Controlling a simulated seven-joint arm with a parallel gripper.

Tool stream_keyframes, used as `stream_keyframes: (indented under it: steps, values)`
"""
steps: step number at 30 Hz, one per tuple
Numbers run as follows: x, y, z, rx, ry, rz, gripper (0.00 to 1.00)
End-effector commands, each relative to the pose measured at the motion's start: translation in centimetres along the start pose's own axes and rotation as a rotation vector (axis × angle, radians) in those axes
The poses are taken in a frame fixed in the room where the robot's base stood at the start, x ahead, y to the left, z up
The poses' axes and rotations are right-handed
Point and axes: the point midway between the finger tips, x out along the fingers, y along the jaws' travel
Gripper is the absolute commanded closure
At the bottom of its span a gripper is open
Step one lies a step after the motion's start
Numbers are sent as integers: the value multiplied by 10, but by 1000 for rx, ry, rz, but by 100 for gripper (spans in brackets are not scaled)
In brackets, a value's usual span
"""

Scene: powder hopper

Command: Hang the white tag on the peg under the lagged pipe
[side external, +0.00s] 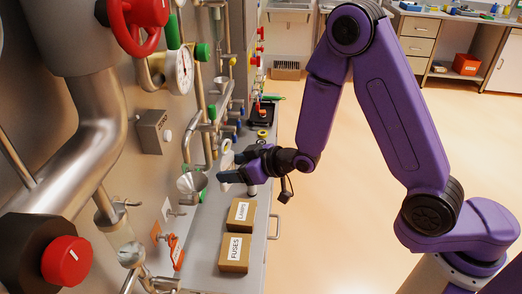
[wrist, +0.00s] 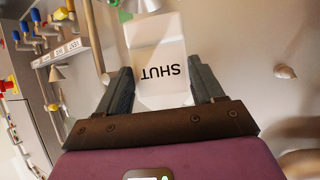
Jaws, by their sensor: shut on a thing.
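The white tag (wrist: 158,62), printed SHUT and upside down in the wrist view, sits between the two fingers of my gripper (wrist: 163,88). The fingers are shut on its sides, and its far end sticks out beyond them. In the side view my gripper (side external: 230,168) is beside the pipework, above the grey bench, and the pale tag (side external: 227,153) shows at its fingers. A small rounded stub (wrist: 285,72) stands out from the wall at the right of the wrist view; I cannot tell whether it is the peg. I cannot pick out the lagged pipe with certainty.
A metal funnel (side external: 191,183) is close left of my gripper. Two cardboard boxes, LAMPS (side external: 241,213) and FUSES (side external: 235,252), stand on the bench (side external: 205,265). Valves and a gauge (side external: 183,72) crowd the wall. The floor at right is clear.

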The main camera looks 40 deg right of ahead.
Motion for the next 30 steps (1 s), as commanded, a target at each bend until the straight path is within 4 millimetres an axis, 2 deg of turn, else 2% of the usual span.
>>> stream_keyframes:
  steps: [1, 9, 15, 21, 30]
  values:
    - [4, -18, 0, -18, -1, -33, 62]
    - [9, -101, 3, -96, -3, -170, 62]
    - [5, -151, 9, -144, -5, -252, 62]
    - [1, -175, 13, -168, -5, -292, 62]
    - [6, -181, 11, -171, -4, -298, 62]
